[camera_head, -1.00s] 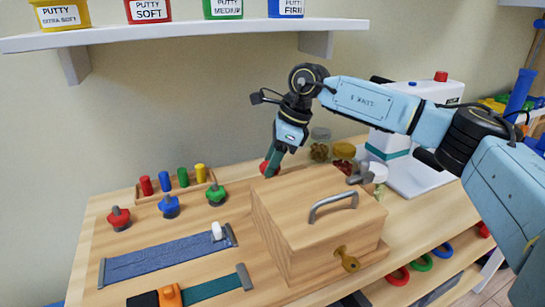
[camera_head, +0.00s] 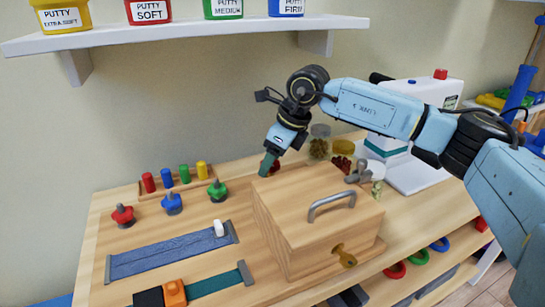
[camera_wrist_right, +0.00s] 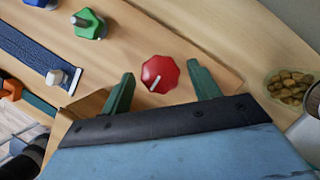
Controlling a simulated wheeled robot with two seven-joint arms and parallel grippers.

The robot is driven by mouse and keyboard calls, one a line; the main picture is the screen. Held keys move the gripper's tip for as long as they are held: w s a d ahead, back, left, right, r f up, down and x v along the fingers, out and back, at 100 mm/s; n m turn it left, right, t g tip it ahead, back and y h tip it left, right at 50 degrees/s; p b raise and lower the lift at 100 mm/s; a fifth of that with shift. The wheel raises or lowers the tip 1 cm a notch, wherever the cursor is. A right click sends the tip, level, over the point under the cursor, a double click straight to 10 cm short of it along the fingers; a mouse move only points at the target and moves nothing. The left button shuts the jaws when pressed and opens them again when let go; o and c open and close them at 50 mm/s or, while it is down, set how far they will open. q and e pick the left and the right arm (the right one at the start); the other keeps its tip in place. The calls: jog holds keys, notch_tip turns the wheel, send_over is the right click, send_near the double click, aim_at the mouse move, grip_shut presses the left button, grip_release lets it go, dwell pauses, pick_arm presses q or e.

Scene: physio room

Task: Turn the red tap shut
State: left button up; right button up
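The red tap (camera_wrist_right: 160,74) is a red scalloped knob with a white pointer line, on the wooden board behind the box. In the right wrist view the line points down and left. My right gripper (camera_wrist_right: 161,70) is open, with one green finger on each side of the tap and a visible gap on both sides. In the head view my right gripper (camera_head: 268,166) is low behind the wooden box and mostly covers the tap. Whether the fingertips reach down around the knob is hard to tell. My left gripper is not recognisable in either view.
The wooden box (camera_head: 318,222) with a grey handle stands close in front of the right gripper. Jars (camera_head: 343,149) stand to its right. Red (camera_head: 123,215), blue (camera_head: 172,203) and green (camera_head: 218,191) knobs sit to the left, beside a blue strap (camera_head: 170,255).

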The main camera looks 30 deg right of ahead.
jog(key=shift+s+d+r, duration=0.1)
jog(key=shift+d+r, duration=0.05)
jog(key=shift+r, duration=0.35)
pick_arm(q)
jog(key=s+a+f+p, duration=0.1)
jog(key=a+f+p, duration=0.2)
jog(key=f, duration=0.4)
jog(key=shift+s+a+f+g, duration=0.3)
jog(key=shift+s+a, duration=0.05)
jog(key=shift+a, duration=0.1)
pick_arm(e)
jog(key=v, duration=1.2)
jog(key=shift+s+r, duration=0.1)
